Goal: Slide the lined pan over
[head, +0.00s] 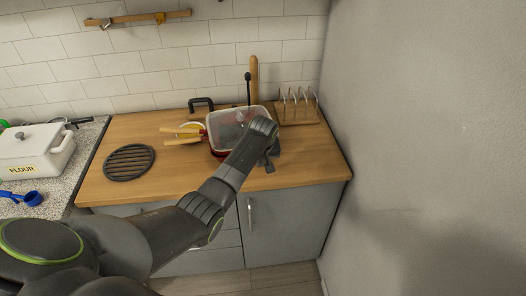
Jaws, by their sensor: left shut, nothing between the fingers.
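The pan (228,118) stands on the wooden worktop near the back wall. It looks like a rectangular vessel with a pale rim and a greyish, see-through inside, with some red showing low at its front left. My left arm reaches across its front right and hides part of it. My left gripper (268,166) points down at the pan's front right side, shut and empty. I cannot tell whether it touches the pan. My right gripper is out of view.
A round black trivet (129,162) lies left on the worktop (165,185). Wooden-handled tools (183,136) lie just left of the pan. A wooden rack (298,108) stands behind right, near the side wall. A white flour box (34,151) is far left. The worktop's front right is clear.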

